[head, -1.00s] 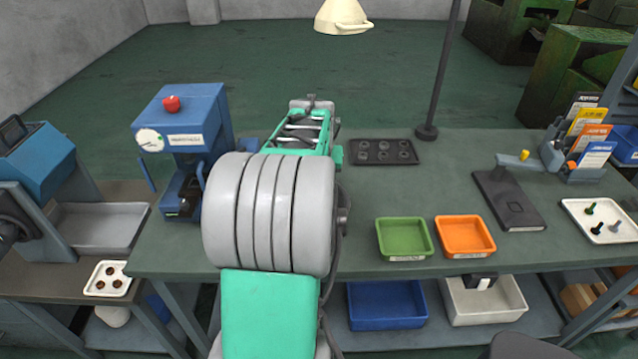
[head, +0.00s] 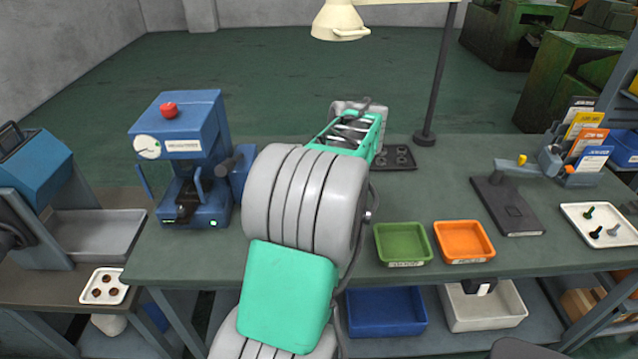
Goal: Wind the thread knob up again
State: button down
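The blue bench machine (head: 180,120) stands at the left end of the green table, with a red knob (head: 169,110) on top and a white dial (head: 147,147) on its front. A dark cylindrical knob or handle (head: 228,164) shows at its right side, by a blue block (head: 241,176). I cannot tell which of these is the thread knob, or how far it is wound. My grey and green arm stands in front, just right of the machine. Its far end reaches over the table; my gripper's fingers are hidden.
A dark tray with round recesses (head: 402,158) lies partly behind my arm. A green bin (head: 403,243) and an orange bin (head: 464,241) stand at the table's front edge. A lamp post (head: 437,90) rises behind. A flat dark fixture (head: 508,205) and a white tray (head: 604,226) are at right.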

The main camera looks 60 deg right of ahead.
dwell(0.4)
jog(key=c, duration=0.9)
grip_release()
jog(key=shift+c, duration=0.2)
jog(key=v, duration=0.7)
jog(key=shift+s+r, duration=0.2)
jog(key=shift+r, duration=0.15)
